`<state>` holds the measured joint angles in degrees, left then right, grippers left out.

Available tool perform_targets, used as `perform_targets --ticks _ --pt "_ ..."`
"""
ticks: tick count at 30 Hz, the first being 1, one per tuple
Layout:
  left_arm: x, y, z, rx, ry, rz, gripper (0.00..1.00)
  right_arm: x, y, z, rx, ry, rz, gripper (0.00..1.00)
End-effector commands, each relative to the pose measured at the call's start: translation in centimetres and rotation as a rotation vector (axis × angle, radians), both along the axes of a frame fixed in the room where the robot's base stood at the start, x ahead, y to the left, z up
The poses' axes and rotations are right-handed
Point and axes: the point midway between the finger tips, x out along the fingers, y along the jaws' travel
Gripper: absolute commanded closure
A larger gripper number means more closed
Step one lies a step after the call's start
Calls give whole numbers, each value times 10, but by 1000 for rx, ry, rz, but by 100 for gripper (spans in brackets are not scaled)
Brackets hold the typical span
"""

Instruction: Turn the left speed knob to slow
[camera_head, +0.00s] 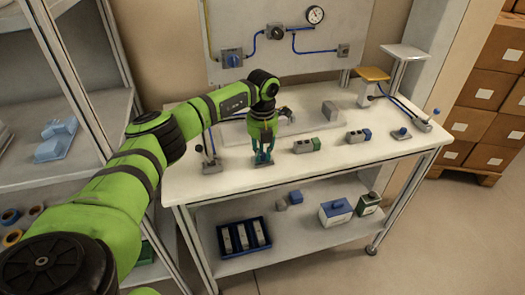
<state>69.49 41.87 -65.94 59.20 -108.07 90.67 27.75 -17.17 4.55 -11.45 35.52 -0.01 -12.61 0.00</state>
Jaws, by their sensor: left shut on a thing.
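My left gripper (263,158) points straight down over the white workbench (330,170), near its front edge. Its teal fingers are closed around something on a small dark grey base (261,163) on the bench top. The fingers hide most of what they hold; it appears to be the left speed knob, but its pointer and setting cannot be made out. My right gripper is not in view.
A lever unit (211,165) stands just left of the gripper. A panel with a gauge (315,15) stands behind.

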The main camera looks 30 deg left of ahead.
Motion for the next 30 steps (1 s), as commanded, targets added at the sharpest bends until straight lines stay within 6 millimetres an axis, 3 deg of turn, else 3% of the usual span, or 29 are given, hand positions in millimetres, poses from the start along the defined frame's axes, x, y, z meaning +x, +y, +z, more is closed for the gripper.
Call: perform_targets --ticks 9,10,12,23,30 --pt "0 0 -1 0 0 0 100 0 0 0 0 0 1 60" --pt "0 0 0 0 0 0 74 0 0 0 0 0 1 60" --pt "0 0 0 0 0 -1 54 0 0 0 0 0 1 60" --pt "0 0 2 0 -1 -1 54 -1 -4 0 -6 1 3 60" --pt "1 0 39 -1 -6 -2 54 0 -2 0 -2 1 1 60"
